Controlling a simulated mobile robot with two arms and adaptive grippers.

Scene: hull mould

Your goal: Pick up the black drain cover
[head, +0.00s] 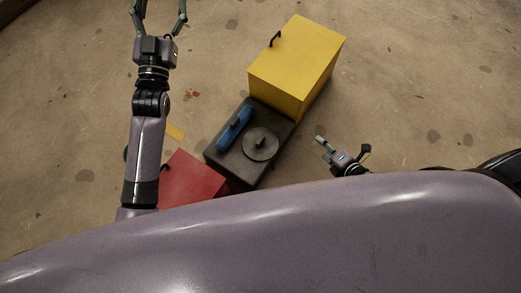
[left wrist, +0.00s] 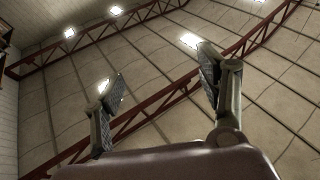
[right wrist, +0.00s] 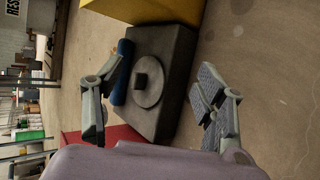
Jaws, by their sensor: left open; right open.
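The black drain cover is most likely the round dark disc (head: 260,144) with a raised knob at its middle, lying on top of a dark block (head: 223,153). In the right wrist view the disc (right wrist: 149,95) and its square knob show ahead, between the fingers. My right gripper (head: 343,145) is open and empty, to the right of the dark block and apart from it. My left gripper (head: 160,10) is open and empty at the top left, far from the disc. The left wrist view shows only its fingers (left wrist: 160,95) against walls and lights.
A blue object (head: 235,128) lies on the dark block beside the disc. A yellow box (head: 293,70) with a black handle adjoins the block behind, and a red box (head: 190,182) adjoins it in front. The floor at right is mostly clear.

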